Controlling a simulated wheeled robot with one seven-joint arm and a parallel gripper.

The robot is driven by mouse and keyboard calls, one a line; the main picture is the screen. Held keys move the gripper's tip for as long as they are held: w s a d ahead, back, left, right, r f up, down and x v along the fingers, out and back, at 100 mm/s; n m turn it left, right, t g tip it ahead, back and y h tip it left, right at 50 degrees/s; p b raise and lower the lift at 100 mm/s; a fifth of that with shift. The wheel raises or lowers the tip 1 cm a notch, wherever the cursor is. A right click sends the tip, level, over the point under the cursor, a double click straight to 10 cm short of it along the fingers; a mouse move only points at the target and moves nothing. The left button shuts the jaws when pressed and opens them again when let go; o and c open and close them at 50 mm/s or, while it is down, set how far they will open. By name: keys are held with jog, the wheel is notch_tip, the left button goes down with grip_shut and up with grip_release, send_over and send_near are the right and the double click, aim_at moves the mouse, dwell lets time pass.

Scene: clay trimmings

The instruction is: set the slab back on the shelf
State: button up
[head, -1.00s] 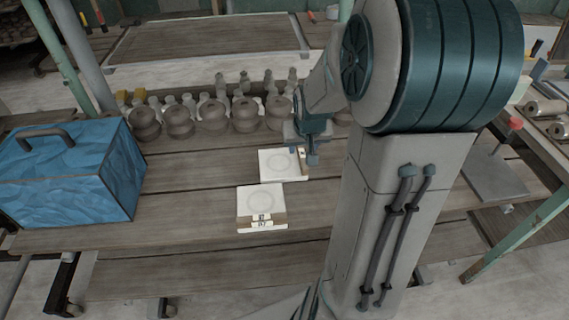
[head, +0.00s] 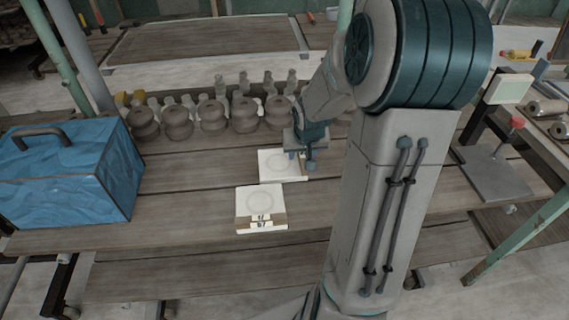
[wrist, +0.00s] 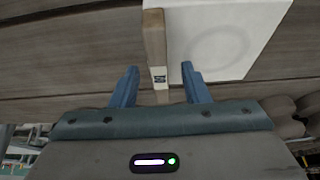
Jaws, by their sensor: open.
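Two square white slabs, each with a faint ring on top, lie flat on a wooden plank surface (head: 180,205). The near slab (head: 262,200) has a brown front edge with small labels. The far slab (head: 277,166) lies just behind it, partly hidden by my gripper (head: 302,162). In the wrist view, my open gripper (wrist: 159,74) has its blue fingers on either side of the brown, labelled edge of a white slab (wrist: 225,40). I cannot tell whether either finger touches it. I cannot tell which surface is the shelf.
A blue box (head: 70,170) with a dark handle stands at the left. A row of grey spool-like pieces (head: 211,117) stands behind the slabs. A grey plate with an upright stand (head: 492,170) is at the right. The planks between the box and the near slab are clear.

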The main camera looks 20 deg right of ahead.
jog(key=shift+f, duration=0.2)
grip_shut()
jog(key=shift+r, duration=0.15)
